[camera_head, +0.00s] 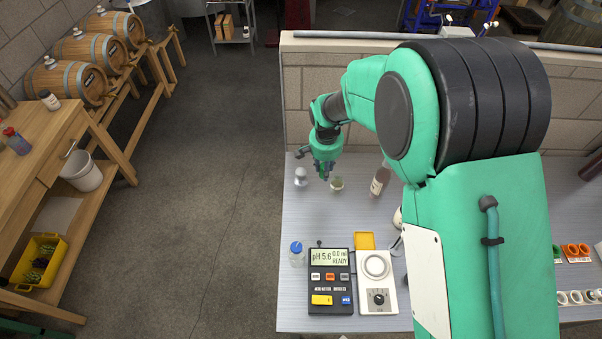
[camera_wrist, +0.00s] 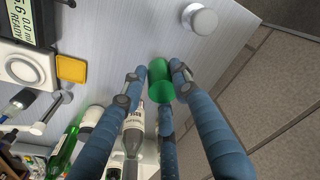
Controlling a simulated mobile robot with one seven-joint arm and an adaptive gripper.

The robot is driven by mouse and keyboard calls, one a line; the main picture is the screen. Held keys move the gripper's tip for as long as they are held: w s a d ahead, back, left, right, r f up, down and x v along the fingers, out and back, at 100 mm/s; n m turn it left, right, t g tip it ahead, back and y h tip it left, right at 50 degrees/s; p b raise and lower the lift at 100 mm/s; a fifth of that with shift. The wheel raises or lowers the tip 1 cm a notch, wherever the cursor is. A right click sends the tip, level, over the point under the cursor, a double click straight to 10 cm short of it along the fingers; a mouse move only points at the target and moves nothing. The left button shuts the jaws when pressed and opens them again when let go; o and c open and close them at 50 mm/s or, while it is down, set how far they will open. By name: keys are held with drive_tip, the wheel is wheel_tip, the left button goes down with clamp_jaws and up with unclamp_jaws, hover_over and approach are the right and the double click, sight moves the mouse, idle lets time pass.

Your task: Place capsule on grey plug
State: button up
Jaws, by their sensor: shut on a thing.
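My gripper (camera_wrist: 160,85) has blue fingers and is shut on a green cylindrical capsule (camera_wrist: 160,74), which sits between the fingertips in the wrist view. The grey plug (camera_wrist: 200,20), a round pale knob, stands on the table beyond the fingers, apart from the capsule. In the head view my gripper (camera_head: 325,170) points down over the far left part of the table, just right of the grey plug (camera_head: 301,177). A small pale greenish object (camera_head: 337,184) shows by the fingertips there; I cannot tell whether it is the capsule. How high the capsule is cannot be told.
A labelled bottle (camera_head: 380,180) stands right of my gripper, partly behind my arm. The pH meter (camera_head: 330,282), a white dial device (camera_head: 376,280), a yellow tray (camera_head: 365,240) and a blue-capped jar (camera_head: 297,254) stand nearer. A low wall (camera_head: 330,110) borders the table's far side.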

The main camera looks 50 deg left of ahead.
drive_tip(key=shift+n, duration=0.4)
drive_tip(key=s+d, duration=0.1)
drive_tip(key=s, duration=0.2)
drive_tip(key=s+d+b, duration=0.1)
drive_tip(key=s, duration=0.3)
drive_tip(key=s+d+b, duration=0.1)
drive_tip(key=s, duration=0.2)
drive_tip(key=shift+s+d+r, duration=0.1)
drive_tip(key=shift+s+d, duration=0.2)
drive_tip(key=shift+d, duration=0.1)
hover_over(302, 170)
drive_tip(key=shift+s+d+f, duration=0.1)
drive_tip(key=shift+s+f, duration=0.2)
drive_tip(key=shift+f, duration=0.45)
drive_tip(key=shift+f, duration=0.1)
drive_tip(key=shift+f+b, duration=0.35)
drive_tip(key=shift+f, duration=1.3)
drive_tip(key=shift+f, duration=0.1)
drive_tip(key=shift+o, duration=1.1)
drive_tip(key=o, duration=0.4)
